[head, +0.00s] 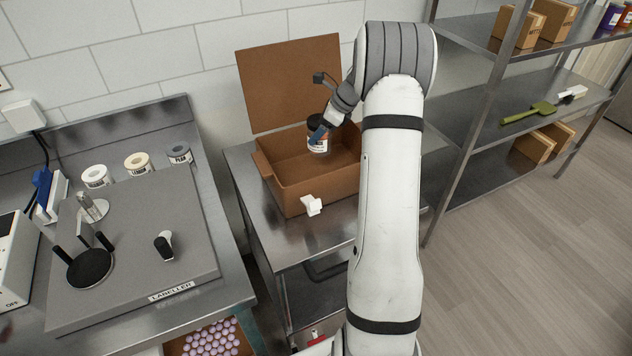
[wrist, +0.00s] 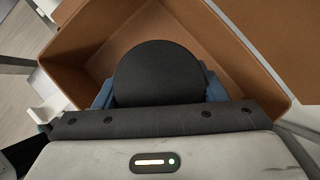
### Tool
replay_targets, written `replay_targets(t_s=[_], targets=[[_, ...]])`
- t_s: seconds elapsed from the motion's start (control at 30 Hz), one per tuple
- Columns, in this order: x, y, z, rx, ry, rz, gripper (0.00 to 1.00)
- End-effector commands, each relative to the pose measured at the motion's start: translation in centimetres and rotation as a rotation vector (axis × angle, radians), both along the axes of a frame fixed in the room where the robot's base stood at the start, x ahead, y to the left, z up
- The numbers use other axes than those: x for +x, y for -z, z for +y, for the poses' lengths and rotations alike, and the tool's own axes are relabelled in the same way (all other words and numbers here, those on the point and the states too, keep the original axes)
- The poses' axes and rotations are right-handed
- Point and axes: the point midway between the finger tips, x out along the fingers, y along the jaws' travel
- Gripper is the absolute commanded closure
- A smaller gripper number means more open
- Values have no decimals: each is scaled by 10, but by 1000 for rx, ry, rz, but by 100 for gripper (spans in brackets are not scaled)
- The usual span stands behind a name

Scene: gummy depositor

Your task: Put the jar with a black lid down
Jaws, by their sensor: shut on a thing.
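The jar with a black lid (head: 318,143) has a white and orange label and is held upright in the head view. My gripper (head: 318,134) is shut on it, with blue fingers at its sides. The jar is over or inside the open brown box (head: 318,198); I cannot tell whether it touches the box floor. In the wrist view the round black lid (wrist: 158,73) fills the middle between the blue fingers, with the box walls (wrist: 262,85) around it. The lid hides the jar's body there.
The box stands on a steel table (head: 318,232) with its brown lid (head: 290,84) raised against the wall. A small white part (head: 312,205) is at the box's front. The labeller (head: 140,240) is to the left, and steel shelves (head: 452,128) are to the right.

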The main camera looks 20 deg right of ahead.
Motion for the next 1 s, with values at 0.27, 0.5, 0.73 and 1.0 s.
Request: replay_targets(t_s=[0.27, 0.5, 0.73, 1.0], targets=[[2, 46, 7, 3, -12, 4, 76], [3, 69, 9, 1, -15, 1, 76], [3, 99, 10, 2, -17, 3, 76], [3, 104, 10, 1, -17, 1, 76]])
